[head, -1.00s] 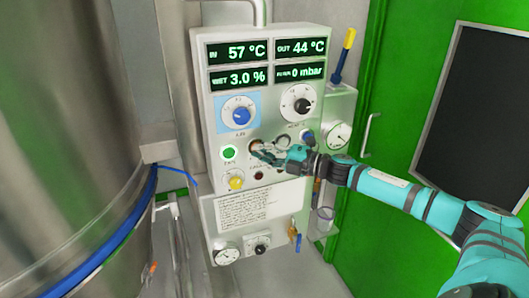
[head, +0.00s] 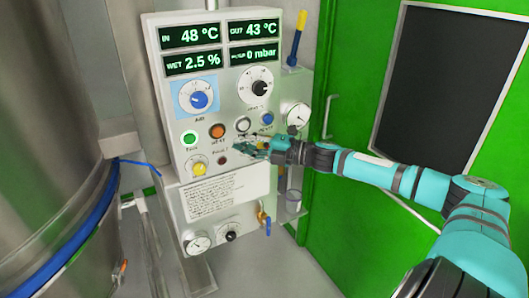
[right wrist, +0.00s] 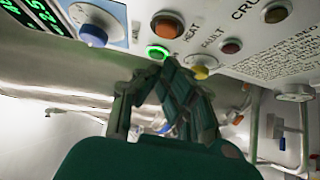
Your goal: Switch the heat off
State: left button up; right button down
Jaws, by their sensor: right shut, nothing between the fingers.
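The control panel (head: 180,110) stands upright, with an orange round button labelled HEAT (head: 217,131) between a green lit button (head: 189,138) and a pale button (head: 243,124). The HEAT button is uncovered and looks dull orange. It also shows in the right wrist view (right wrist: 168,27). My right gripper (head: 242,147) is shut and empty, in front of the panel, below and right of the HEAT button and apart from it. In the right wrist view its closed fingertips (right wrist: 170,66) show below the buttons. My left gripper is not in view.
The displays (head: 253,41) read IN 48 °C, OUT 43 °C, WET 2.5 %, 0 mbar. A blue knob (head: 199,99), a black knob (head: 260,88), a yellow knob (head: 199,169) and a blue button (head: 267,118) are close by. A steel vessel (head: 50,120) stands left.

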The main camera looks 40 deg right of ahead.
pick_arm(q)
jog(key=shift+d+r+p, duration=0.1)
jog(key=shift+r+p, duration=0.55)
jog(key=shift+p, duration=0.15)
pick_arm(e)
jog(key=v, duration=0.6)
jog(key=shift+s+a+r, duration=0.25)
jog(key=shift+s, duration=0.1)
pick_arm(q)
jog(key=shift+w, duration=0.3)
pick_arm(e)
jog(key=shift+f, duration=0.1)
